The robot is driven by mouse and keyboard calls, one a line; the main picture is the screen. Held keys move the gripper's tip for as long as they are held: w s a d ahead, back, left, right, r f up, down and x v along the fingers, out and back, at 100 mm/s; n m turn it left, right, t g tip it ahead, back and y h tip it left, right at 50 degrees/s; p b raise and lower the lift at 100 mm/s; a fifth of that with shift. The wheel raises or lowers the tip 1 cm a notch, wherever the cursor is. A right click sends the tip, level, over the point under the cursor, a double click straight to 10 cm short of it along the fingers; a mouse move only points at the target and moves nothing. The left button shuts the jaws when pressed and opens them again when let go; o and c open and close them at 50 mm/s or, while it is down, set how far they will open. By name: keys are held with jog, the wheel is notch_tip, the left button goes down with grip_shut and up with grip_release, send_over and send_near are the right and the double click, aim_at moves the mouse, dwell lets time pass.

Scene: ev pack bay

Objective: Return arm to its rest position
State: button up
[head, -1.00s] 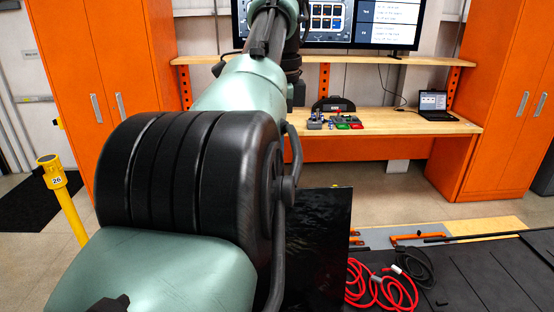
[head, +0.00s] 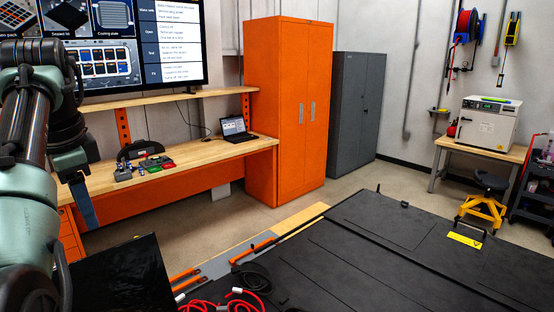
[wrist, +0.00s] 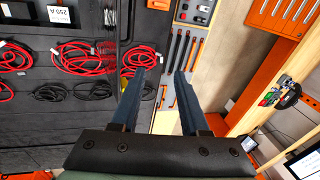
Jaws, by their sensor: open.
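My arm (head: 25,195) fills the left edge of the head view, with pale green links and dark joints. My gripper (head: 92,222) hangs down from it, seen as a blue finger in front of the workbench (head: 200,155). In the wrist view my gripper (wrist: 161,76) shows two blue fingers spread apart with nothing between them. Part of the arm is cut off by the frame edge.
A large black battery pack (head: 400,250) spans the lower right, with red cables (head: 215,302) near its front-left corner. An orange cabinet (head: 285,110), a grey cabinet (head: 355,105) and a laptop (head: 236,128) stand behind. Open floor (head: 385,180) lies beyond the pack.

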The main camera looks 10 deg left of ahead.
jog(key=w+d+f+n+t+y+b, duration=0.15)
jog(key=w+d+t+y+b, duration=0.35)
jog(key=w, duration=0.7)
jog(key=w+d+r+n+t+h+b, duration=0.2)
jog(key=d+r+t, duration=0.2)
jog(key=d+t, duration=0.65)
jog(key=s+d+r+n+t+h+b, duration=0.1)
jog(key=s+d+r+t+h+b, duration=0.1)
jog(key=s+d, duration=0.9)
jog(key=s+d+r+n+t+h+b, duration=0.2)
jog(key=s+d+r+t, duration=0.4)
jog(key=s+d, duration=0.5)
jog(key=s+t+b, duration=0.1)
jog(key=s, duration=0.3)
jog(key=shift+h+b, duration=0.4)
jog(key=shift+d+t, duration=0.1)
jog(key=shift+t, duration=0.15)
